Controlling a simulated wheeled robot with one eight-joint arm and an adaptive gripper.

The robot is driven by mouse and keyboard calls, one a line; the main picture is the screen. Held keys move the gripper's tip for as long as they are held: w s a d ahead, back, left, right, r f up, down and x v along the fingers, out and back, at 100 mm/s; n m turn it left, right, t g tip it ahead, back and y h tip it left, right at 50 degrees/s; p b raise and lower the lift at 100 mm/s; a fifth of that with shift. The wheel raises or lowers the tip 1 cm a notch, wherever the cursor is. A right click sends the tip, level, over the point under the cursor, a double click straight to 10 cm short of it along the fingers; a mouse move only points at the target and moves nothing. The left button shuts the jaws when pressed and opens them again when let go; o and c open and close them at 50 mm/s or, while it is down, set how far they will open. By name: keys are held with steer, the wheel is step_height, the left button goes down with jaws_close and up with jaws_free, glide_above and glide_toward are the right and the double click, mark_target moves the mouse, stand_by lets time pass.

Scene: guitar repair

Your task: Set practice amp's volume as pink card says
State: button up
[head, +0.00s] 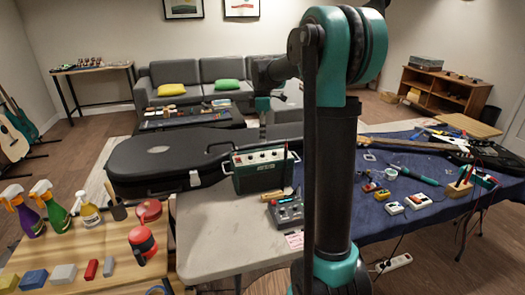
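The practice amp (259,174) is a small dark green box with a pale control strip along its upper front. It stands upright on the grey table, in front of the black guitar case. Small knobs show on the strip, but their settings are too small to read. A small pink card (294,240) lies at the table's front edge, partly beside my arm; its writing is not legible. My gripper (262,124) hangs above and behind the amp's top, apart from its knobs as far as I can see. Its fingers are too small and dark to tell open from shut.
A grey pedal unit (286,211) sits in front of the amp. The black guitar case (158,160) lies behind and left. A blue-covered table (440,205) with pedals, tools and a guitar is at right. A wooden table (85,255) with spray bottles is at left. My arm blocks the middle.

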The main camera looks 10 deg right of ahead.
mark_target(263, 155)
step_height(263, 155, down, 8)
steer(key=shift+r, duration=0.2)
jaws_close()
stand_by(0.4)
